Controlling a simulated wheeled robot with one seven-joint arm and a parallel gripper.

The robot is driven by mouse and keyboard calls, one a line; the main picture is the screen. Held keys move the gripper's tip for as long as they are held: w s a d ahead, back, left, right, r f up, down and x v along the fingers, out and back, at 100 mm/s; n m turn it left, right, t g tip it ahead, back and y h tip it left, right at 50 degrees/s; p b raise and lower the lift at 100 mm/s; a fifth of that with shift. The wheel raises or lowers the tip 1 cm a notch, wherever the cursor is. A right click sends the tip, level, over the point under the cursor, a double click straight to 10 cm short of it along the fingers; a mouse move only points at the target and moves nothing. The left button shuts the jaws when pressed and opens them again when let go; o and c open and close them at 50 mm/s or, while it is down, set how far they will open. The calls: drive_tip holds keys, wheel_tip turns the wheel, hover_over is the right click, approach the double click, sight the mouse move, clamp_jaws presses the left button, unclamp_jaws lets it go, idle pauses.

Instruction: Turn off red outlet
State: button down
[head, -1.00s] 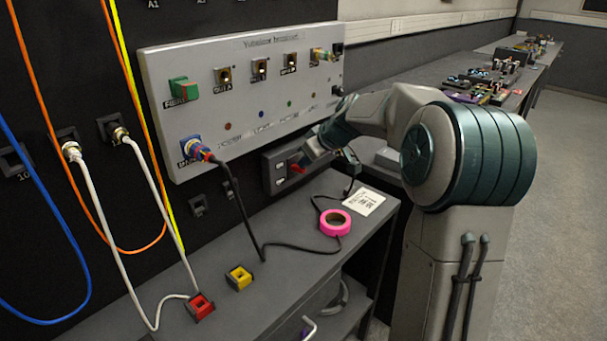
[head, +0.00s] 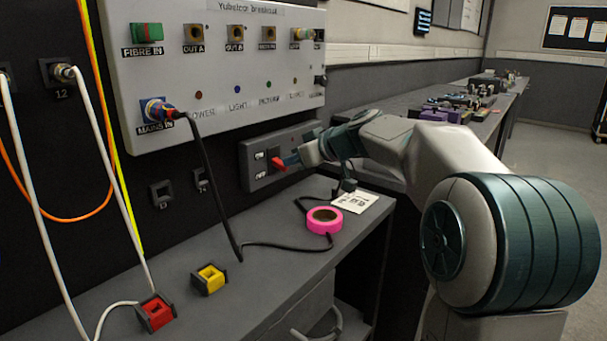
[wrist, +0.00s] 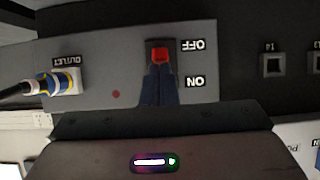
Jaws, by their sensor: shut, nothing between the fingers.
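The grey outlet box (head: 250,170) is on the dark panel just above the bench. Its red switch lever (wrist: 160,55) shows upside down in the wrist view, in a dark slot with its visible part beside the OFF label (wrist: 193,46). The ON label (wrist: 196,81) is beside the other end of the slot, which my fingers cover. My gripper (wrist: 158,75) is shut, its dark blue fingers right at the lever; I cannot tell whether they touch. A small red dot (wrist: 115,93) marks the box. A plug (wrist: 62,83) sits in its outlet.
The light grey breakout board (head: 220,85) hangs above the box. The bench holds pink tape (head: 324,220), a white card (head: 355,201), a black cable (head: 285,246), and yellow (head: 209,279) and red (head: 155,312) blocks. White cables hang at left.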

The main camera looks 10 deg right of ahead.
drive_tip(key=shift+a+f+b, duration=0.1)
drive_tip(key=shift+f+b, duration=0.3)
drive_tip(key=shift+b, duration=0.05)
drive_tip(key=shift+r+p, duration=0.3)
drive_tip(key=shift+p, duration=0.1)
drive_tip(key=shift+w+a+r+p, duration=0.3)
drive_tip(key=shift+w+a+r, duration=0.1)
drive_tip(key=shift+w, duration=0.15)
